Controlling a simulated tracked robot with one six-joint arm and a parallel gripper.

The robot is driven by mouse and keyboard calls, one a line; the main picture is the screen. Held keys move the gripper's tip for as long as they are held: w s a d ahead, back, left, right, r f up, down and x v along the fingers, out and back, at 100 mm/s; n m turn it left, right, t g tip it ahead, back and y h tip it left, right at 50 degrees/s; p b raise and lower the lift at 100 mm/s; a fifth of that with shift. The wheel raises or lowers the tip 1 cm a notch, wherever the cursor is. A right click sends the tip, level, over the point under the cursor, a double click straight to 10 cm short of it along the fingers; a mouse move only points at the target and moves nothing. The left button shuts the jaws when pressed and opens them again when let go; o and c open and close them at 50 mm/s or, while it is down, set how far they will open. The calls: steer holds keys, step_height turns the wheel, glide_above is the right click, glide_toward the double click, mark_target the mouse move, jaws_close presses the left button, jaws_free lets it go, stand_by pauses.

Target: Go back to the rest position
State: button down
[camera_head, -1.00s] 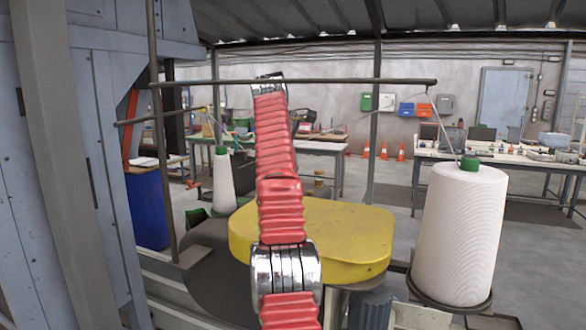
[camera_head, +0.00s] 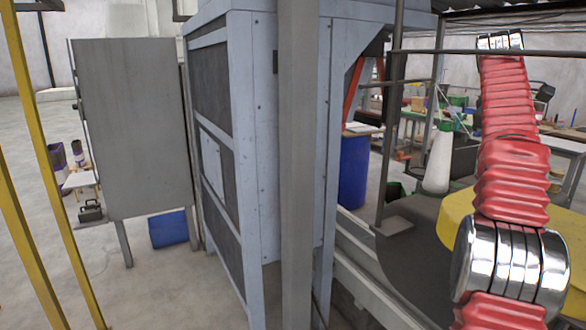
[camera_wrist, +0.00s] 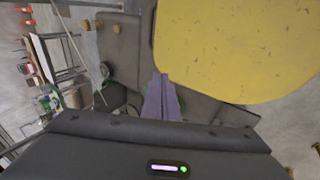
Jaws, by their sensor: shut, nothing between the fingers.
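My gripper (camera_wrist: 162,98) shows in the wrist view as purple fingers pressed together, with nothing between them. It points toward a dark grey surface beside a yellow cover (camera_wrist: 235,45). In the head view my red, ribbed arm with chrome bands rises at the right, in front of the same yellow cover (camera_head: 455,228). I cannot make out the gripper's fingers in the head view.
A blue-grey machine frame (camera_head: 237,150) and a grey post (camera_head: 298,180) stand left of my arm. A grey cabinet (camera_head: 135,125), a blue barrel (camera_head: 353,172) and a white thread cone (camera_head: 438,160) stand around. Yellow rails (camera_head: 42,150) edge the left; open floor lies beyond.

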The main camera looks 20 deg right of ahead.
steer(key=w+a+t+y, duration=0.1)
steer(key=w+a+t, duration=0.1)
steer(key=a, duration=1.5)
steer(key=s+a+f+y, duration=0.1)
steer(key=s+a+f, duration=0.15)
steer(key=a, duration=0.45)
steer(key=s+a+f+y, duration=0.1)
steer(key=a+f, duration=0.2)
steer(key=a, duration=0.4)
steer(key=s+a+f+m+t+y, duration=0.1)
steer(key=s+a+f+m+y, duration=0.1)
steer(key=s+a+f, duration=1.7)
step_height(320, 180, down, 3)
steer(key=shift+a+f+m+y, duration=0.2)
steer(key=shift+m+y, duration=0.1)
steer(key=shift+y, duration=0.2)
steer(key=shift+d, duration=0.1)
